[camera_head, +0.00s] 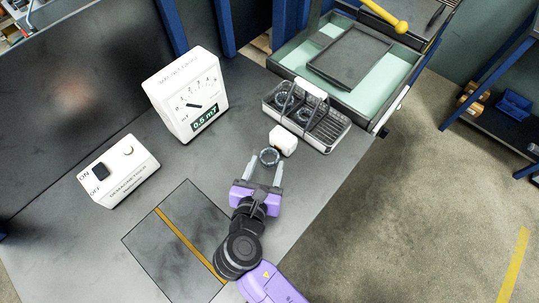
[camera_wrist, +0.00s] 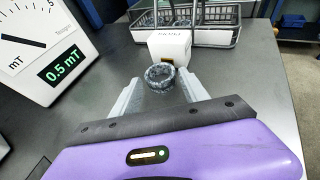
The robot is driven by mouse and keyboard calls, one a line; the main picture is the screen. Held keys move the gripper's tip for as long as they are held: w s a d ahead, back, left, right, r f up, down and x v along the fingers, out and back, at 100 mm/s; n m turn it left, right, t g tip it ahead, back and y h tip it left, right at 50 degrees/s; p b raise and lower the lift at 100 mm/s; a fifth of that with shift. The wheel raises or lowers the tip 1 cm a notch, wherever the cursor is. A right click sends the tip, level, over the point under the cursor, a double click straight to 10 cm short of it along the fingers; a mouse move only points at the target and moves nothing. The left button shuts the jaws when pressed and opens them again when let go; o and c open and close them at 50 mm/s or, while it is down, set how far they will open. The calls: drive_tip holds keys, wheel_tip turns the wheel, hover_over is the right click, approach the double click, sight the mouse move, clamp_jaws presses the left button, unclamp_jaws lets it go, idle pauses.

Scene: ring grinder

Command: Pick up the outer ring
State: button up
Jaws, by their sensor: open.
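The outer ring (camera_head: 269,157) is a small dark grey metal ring on the grey table, in front of a small white block. It also shows in the wrist view (camera_wrist: 160,77), just beyond and between my fingertips. My gripper (camera_head: 264,168) is open and empty, its two pale fingers pointing at the ring, one on either side. In the wrist view my gripper (camera_wrist: 161,88) has its fingers spread wider than the ring. I cannot tell whether either finger touches it.
The white block (camera_head: 283,140) stands right behind the ring. A wire basket (camera_head: 325,136) with rings is farther back. A white meter (camera_head: 187,93) reading 0.5 mT and a demagnetizer (camera_head: 119,171) stand to the left. The table's right edge is near.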

sight(271, 152)
drive_tip(key=shift+x, duration=1.5)
drive_tip(key=shift+f, duration=0.1)
drive_tip(key=shift+c, duration=0.2)
clamp_jaws()
